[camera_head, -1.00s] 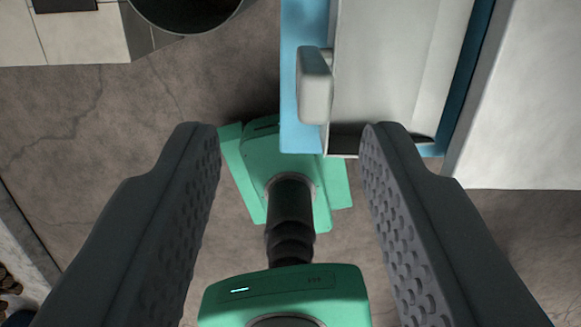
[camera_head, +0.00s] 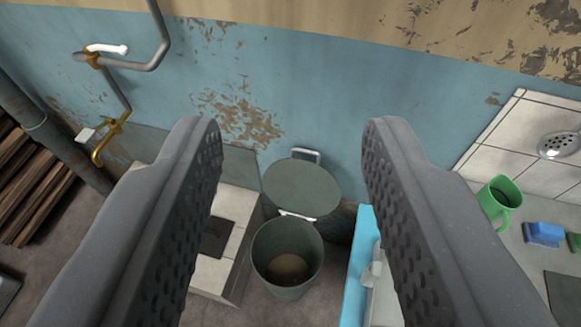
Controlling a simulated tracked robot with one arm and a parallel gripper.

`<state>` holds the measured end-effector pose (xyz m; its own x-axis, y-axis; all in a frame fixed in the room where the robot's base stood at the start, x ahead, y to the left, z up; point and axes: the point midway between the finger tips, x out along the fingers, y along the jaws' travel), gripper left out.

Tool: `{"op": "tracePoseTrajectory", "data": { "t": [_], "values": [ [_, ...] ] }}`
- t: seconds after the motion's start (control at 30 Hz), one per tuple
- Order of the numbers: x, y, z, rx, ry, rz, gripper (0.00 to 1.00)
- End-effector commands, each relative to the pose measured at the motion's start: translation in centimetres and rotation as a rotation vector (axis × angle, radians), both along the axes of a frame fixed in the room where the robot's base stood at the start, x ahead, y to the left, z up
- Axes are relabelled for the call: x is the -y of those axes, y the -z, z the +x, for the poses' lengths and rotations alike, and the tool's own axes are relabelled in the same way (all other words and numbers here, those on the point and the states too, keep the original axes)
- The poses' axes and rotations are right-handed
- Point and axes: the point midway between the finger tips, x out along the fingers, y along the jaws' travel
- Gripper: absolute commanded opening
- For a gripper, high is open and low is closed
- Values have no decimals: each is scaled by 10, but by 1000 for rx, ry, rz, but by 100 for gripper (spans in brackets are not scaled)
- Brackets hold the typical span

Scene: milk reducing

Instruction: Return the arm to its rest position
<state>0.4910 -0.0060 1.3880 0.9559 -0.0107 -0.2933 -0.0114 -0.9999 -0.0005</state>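My gripper (camera_head: 290,135) is open, with its two dark grey, dimpled fingers wide apart on either side of the view. Nothing is held between them. The fingers hang in the air, and the wall and floor show through the gap. The rest of my arm is hidden in this view.
A grey-green bin (camera_head: 288,285) with its lid (camera_head: 302,190) raised stands against the blue wall (camera_head: 290,90). A tiled block (camera_head: 212,275) is left of it, a light-blue cabinet (camera_head: 356,270) right. A green mug (camera_head: 499,197) and blue sponge (camera_head: 543,234) are at right. Pipes (camera_head: 125,65) run upper left.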

Motion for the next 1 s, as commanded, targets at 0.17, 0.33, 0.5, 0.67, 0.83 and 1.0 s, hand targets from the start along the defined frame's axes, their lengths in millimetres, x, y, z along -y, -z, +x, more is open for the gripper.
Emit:
{"op": "tracePoseTrajectory", "data": {
  "t": [0.17,0.33,0.5,0.67,0.83,1.0],
  "values": [
    [-6,-19,-17,66,-12,-1,40],
    [-7,-20,-18,70,-12,-1,40],
    [-6,-20,-18,70,-12,-1,40],
    [-6,-20,-18,69,-12,-1,40],
    [-6,-19,-18,69,-12,-1,40],
    [-6,-19,-18,69,-12,-1,40]
  ]
}}
